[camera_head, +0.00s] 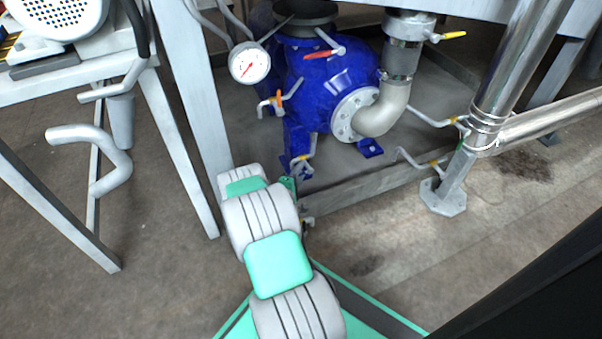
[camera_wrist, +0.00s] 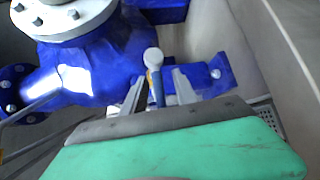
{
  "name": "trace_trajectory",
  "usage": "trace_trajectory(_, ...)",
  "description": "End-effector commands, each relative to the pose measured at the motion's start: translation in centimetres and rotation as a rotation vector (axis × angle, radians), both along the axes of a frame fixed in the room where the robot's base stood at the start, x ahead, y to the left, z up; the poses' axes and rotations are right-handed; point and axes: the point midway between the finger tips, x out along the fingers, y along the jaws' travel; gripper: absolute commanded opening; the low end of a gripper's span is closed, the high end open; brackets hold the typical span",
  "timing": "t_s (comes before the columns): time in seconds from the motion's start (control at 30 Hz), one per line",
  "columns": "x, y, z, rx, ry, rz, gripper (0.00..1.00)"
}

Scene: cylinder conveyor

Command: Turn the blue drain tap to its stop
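The blue drain tap (camera_wrist: 157,88) shows in the wrist view as a narrow blue lever with a rounded pale grey end. It stands at the foot of the blue pump (camera_wrist: 100,62). My gripper (camera_wrist: 158,84) is open, with one grey finger on each side of the lever and some space visible beside it. I cannot tell whether either finger touches it. In the head view the pump (camera_head: 318,88) stands beyond my arm, and the gripper is low at its front foot, mostly hidden by my wrist. The blue lever cannot be made out there.
Close around are a pipe fitting with a yellow collar (camera_head: 306,162), an orange-handled valve (camera_head: 278,98), a red-handled valve (camera_head: 325,47) and a pressure gauge (camera_head: 249,63). A grey pipe elbow (camera_head: 380,115) leaves the pump. A low grey kerb (camera_head: 370,188) runs along the front.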

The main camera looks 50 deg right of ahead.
Motion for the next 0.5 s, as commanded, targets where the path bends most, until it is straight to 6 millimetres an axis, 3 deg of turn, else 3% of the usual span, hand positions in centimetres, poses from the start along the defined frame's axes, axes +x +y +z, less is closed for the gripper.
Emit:
trace_trajectory(0.13, 0.2, -1.33, -0.23, -0.001, 0.0, -0.002, 0.34)
trace_trajectory(0.37, 0.15, -1.47, -0.12, -0.001, 0.001, -0.003, 0.34)
trace_trajectory(0.5, 0.11, -1.49, -0.13, -0.001, 0.001, -0.003, 0.23)
